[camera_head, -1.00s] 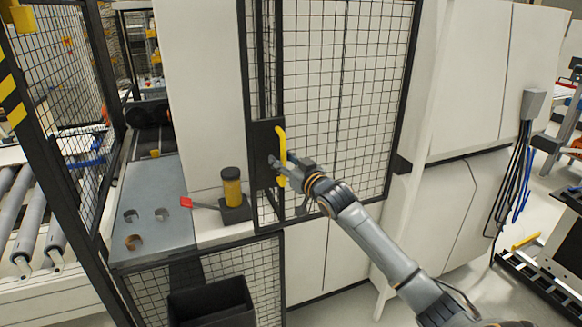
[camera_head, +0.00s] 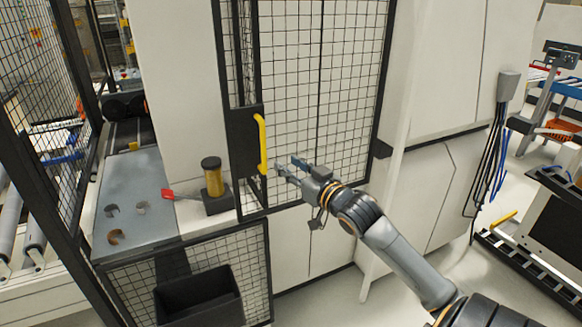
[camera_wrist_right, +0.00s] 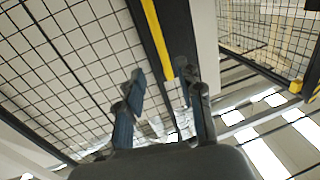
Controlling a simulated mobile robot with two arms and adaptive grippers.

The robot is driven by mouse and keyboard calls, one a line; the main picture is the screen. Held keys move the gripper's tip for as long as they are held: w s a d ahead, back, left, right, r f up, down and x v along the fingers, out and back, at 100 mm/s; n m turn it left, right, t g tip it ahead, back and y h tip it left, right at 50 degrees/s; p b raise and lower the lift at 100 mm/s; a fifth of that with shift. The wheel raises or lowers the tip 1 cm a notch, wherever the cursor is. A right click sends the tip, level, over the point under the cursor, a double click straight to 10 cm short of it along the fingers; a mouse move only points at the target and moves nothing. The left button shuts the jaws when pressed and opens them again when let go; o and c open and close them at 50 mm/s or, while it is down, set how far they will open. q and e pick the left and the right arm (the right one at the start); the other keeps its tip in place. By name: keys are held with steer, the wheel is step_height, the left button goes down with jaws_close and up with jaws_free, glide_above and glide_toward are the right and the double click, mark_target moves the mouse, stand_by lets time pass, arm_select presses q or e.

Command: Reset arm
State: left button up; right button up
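My right gripper (camera_head: 287,166) is open and empty in the head view, a little to the right of the yellow door handle (camera_head: 262,144) and apart from it. The handle is upright on a dark plate at the edge of the black mesh door (camera_head: 335,100). In the right wrist view, my right gripper's two fingers (camera_wrist_right: 163,90) are spread with nothing between them. The yellow handle (camera_wrist_right: 157,38) shows beyond them at the top. My left gripper is not in view.
A grey worktop (camera_head: 133,190) with round cut-outs stands left of the door. A black bin (camera_head: 200,300) hangs below.

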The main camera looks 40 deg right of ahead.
steer(key=shift+f, duration=0.1)
stand_by(0.4)
